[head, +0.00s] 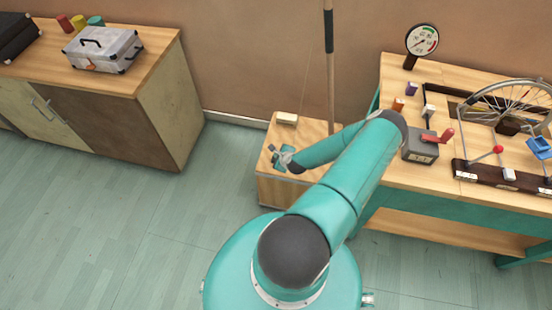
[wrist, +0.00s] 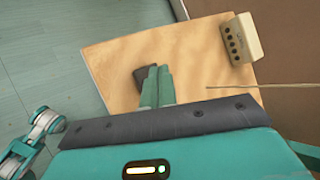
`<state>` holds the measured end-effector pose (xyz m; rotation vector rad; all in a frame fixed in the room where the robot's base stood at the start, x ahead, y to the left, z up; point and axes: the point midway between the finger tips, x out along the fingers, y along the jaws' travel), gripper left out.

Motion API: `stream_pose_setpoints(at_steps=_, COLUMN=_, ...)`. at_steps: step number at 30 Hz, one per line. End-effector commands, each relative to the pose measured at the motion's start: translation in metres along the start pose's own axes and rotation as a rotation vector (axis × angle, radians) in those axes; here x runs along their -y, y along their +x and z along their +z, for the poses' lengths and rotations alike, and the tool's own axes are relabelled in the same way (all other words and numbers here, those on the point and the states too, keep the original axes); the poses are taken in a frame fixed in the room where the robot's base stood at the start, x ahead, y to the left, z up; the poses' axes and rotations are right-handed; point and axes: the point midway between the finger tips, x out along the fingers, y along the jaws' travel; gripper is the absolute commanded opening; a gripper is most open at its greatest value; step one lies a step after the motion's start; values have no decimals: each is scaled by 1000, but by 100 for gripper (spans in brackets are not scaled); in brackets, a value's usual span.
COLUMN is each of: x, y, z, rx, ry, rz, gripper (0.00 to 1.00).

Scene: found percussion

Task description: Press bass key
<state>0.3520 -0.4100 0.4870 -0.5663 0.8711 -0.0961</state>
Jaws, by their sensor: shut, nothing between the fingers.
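A wooden box (head: 308,130) with a pole (head: 330,85) and a thin string stands on the floor left of the workbench; its top also shows in the wrist view (wrist: 190,45). A small dark pad (wrist: 142,74) lies on this top and may be the bass key; no label shows on it. My gripper (head: 274,154) is over the left part of the box top. In the wrist view its green fingers (wrist: 159,72) are together and empty, with their tips beside the dark pad and partly covering it. I cannot tell whether they touch it.
A cream block with holes (wrist: 238,38) sits on the box top, with the string (wrist: 265,87) near it. The workbench at right holds a bicycle wheel (head: 505,95), a gauge (head: 421,40) and a grey crank box (head: 419,147). Floor at left is clear.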

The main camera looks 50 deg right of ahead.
Motion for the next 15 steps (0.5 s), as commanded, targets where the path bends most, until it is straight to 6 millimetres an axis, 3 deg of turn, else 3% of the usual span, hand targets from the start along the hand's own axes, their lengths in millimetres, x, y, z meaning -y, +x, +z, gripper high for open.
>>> stream_pose_setpoints(at_steps=15, x=22, y=-29, z=21, rx=0, ry=-2, rz=-1, gripper=0)
